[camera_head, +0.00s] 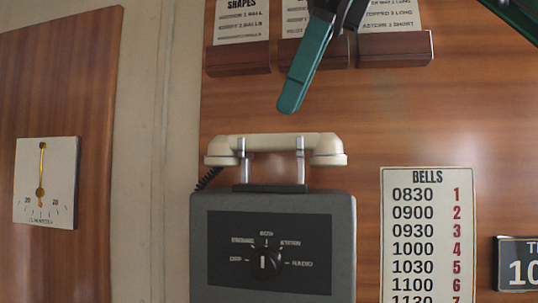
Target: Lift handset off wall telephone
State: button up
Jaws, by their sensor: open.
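The wall telephone (346,245) is a grey box with a dark front panel and a round selector knob (264,263). Its cream handset (272,143) lies level across two metal cradle posts on top of the box. A dark coiled cord (208,178) hangs from the handset's left end. My gripper (298,82) comes in from the top edge and points down, its teal finger tip a little above the handset in the picture, apart from it. It is open and holds nothing; only one finger shows clearly.
A wooden panel backs the telephone. Dark wooden card holders (393,50) are behind my gripper. A bells timetable (428,235) hangs right of the telephone, a dark sign (516,263) beyond it. A white dial plate (46,182) is at left.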

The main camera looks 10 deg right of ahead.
aim_at(271, 146)
jog(key=shift+x, duration=4.2)
jog(key=shift+s+a, duration=0.2)
jog(key=shift+f, duration=0.3)
jog(key=shift+c, duration=0.3)
grip_shut()
